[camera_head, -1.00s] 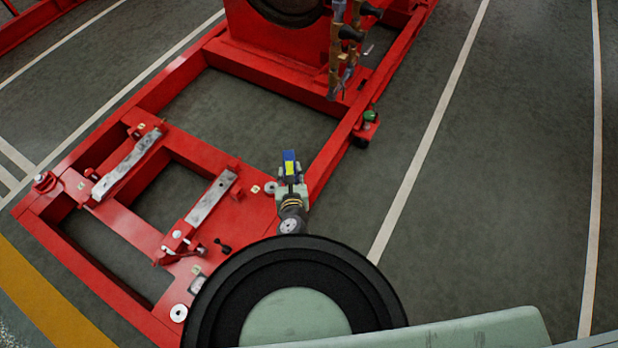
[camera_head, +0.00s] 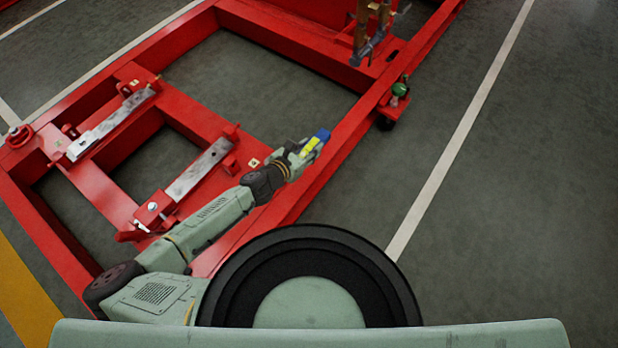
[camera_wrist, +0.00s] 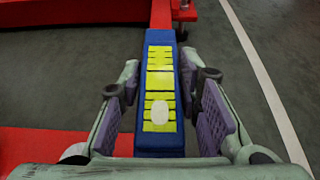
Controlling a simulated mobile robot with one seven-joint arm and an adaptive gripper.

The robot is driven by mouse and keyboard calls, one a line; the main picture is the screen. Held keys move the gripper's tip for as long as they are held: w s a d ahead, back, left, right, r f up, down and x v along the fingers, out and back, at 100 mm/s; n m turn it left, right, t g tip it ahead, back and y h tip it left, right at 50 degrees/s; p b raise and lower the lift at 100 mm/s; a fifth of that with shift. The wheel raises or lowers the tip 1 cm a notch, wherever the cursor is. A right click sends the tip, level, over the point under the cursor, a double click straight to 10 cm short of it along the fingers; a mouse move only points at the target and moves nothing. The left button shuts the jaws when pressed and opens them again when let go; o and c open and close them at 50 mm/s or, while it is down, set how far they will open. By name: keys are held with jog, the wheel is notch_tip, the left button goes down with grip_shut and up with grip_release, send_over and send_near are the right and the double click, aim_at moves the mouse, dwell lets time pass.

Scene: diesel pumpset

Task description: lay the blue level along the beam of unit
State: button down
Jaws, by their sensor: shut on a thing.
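The blue level (camera_head: 321,136) has bright yellow faces. My gripper (camera_head: 301,151) is shut on it, and its far end points up and to the right, over the red side beam (camera_head: 352,133) of the unit. In the wrist view the level (camera_wrist: 160,141) lies between the two purple-padded fingers of my gripper (camera_wrist: 160,88), roughly in line with the red beam (camera_wrist: 161,16) beyond it. Most of the beam under the level is hidden there. I cannot tell how high the level is above the beam.
Two grey metal bars (camera_head: 112,123) (camera_head: 199,168) lie on the red cross-members to the left. A green-topped fitting (camera_head: 399,90) stands on a bracket at the beam's outer side. Brass piping (camera_head: 362,35) stands farther up. The floor (camera_head: 540,180) on the right is clear.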

notch_tip(320, 180, down, 10)
jog(key=shift+w+d+r+b, duration=0.1)
jog(key=shift+b, duration=1.05)
jog(key=c, duration=1.2)
grip_release()
jog(key=shift+s+a+r, duration=0.15)
jog(key=shift+s+a, duration=0.2)
jog(key=p+v, duration=0.1)
jog(key=v, duration=1)
jog(key=shift+s+p, duration=0.1)
jog(key=shift+p, duration=0.2)
